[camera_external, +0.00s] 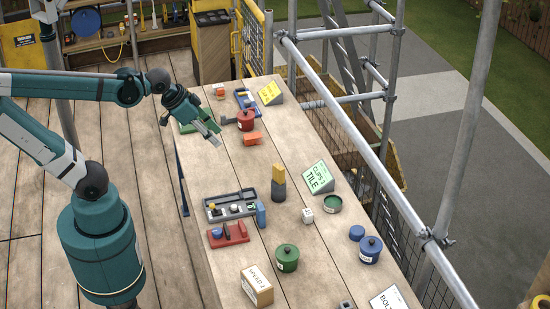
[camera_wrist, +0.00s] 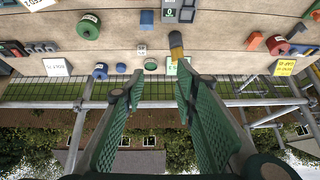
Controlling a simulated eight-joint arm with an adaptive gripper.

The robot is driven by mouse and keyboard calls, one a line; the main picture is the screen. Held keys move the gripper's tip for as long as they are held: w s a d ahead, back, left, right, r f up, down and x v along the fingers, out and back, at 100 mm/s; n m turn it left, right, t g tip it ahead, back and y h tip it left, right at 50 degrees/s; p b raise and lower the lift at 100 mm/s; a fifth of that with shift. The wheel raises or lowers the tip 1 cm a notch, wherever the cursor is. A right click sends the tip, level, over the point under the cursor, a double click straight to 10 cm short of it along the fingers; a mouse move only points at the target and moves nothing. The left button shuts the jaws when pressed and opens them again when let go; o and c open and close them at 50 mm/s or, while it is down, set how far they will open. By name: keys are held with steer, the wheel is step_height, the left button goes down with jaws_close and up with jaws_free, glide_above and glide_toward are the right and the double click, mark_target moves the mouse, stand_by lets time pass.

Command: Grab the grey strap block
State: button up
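My gripper (camera_external: 212,137) hangs over the left edge of the bench's far half, its fingers pointing down to the right. In the wrist view its two green fingers (camera_wrist: 160,88) are apart with nothing between them. A dark grey block (camera_external: 278,191) stands mid-bench with a yellow block (camera_external: 278,173) on top, apart from my gripper. This yellow and grey pair (camera_wrist: 176,45) shows beyond the right finger in the wrist view. A small grey block (camera_external: 346,304) is cut off at the bottom edge of the external view. Which grey piece is the strap block, I cannot tell.
A grey tray (camera_external: 230,205) and a red holder (camera_external: 228,235) lie near the bench's left edge. A red pot (camera_external: 246,120) and an orange piece (camera_external: 253,138) are close to my gripper. A green pot (camera_external: 287,257) and cardboard box (camera_external: 257,287) stand nearer. Scaffold rails line the right side.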

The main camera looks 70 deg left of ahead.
steer(key=w+a+f+g+y, duration=0.1)
steer(key=w+a, duration=0.7)
steer(key=a, duration=0.3)
steer(key=w+a+g, duration=0.2)
steer(key=w+a, duration=0.7)
steer(key=a, duration=0.2)
steer(key=g+h, duration=0.1)
steer(key=g, duration=0.3)
glide_above(224, 115)
step_height(224, 115, down, 31)
steer(key=shift+r+b, duration=0.1)
steer(key=shift+b, duration=0.35)
steer(key=shift+s+a+f, duration=0.1)
steer(key=shift+f, duration=0.1)
steer(key=shift+f, duration=0.1)
steer(key=shift+f, duration=1.2)
